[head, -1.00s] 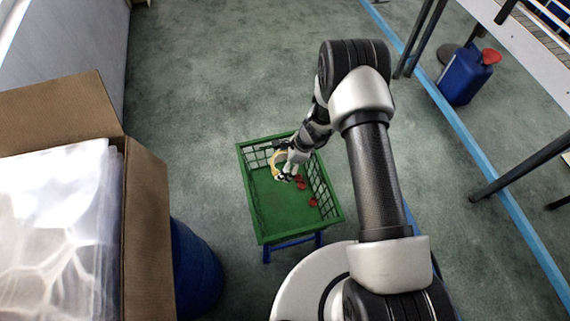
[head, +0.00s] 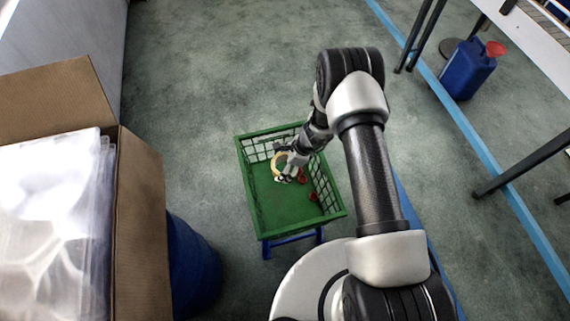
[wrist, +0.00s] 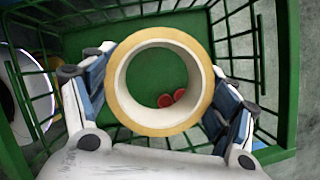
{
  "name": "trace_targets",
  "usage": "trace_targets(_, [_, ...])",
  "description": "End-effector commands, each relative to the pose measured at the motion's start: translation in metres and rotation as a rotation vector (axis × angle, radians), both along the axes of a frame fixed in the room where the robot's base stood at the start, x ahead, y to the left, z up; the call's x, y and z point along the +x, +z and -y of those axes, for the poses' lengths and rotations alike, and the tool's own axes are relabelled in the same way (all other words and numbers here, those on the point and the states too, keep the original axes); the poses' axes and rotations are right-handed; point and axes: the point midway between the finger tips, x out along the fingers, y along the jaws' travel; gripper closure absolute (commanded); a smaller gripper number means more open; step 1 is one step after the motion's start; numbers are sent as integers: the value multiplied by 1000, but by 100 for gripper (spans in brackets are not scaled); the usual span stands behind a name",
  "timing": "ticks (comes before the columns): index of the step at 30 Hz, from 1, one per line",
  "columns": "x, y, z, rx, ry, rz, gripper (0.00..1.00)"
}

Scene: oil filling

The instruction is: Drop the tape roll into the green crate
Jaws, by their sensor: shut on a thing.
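The tape roll (wrist: 121,88) is a yellowish ring with a pale core. My gripper (wrist: 160,100) is shut on it, with a finger on each side in the wrist view. In the head view the tape roll (head: 276,161) shows at the end of my gripper (head: 284,170), over the green crate (head: 264,221). The crate is open-topped with mesh sides, and its green floor (wrist: 140,60) shows behind the roll in the wrist view. I cannot tell the exact height of the roll above that floor.
Red round pieces (head: 313,197) lie in the crate; some show through the roll (wrist: 172,98). The crate stands on a blue frame (head: 291,240). A cardboard box (head: 141,225) and blue drum (head: 192,265) are left. A blue canister (head: 468,70) stands right.

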Motion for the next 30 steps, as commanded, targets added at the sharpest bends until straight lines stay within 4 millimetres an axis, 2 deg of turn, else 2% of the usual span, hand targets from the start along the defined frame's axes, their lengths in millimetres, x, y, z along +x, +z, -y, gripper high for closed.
trace_targets(1, [0,1,0,0,0,0,49])
trace_targets(2, [0,1,0,0,0,1,21])
trace_targets(11, [0,1,0,0,0,0,1])
trace_targets(23, [0,1,0,0,0,0,0])
trace_targets(26, [1,7,3,1,-2,2,0])
trace_targets(30, [0,29,11,1,-3,3,0])
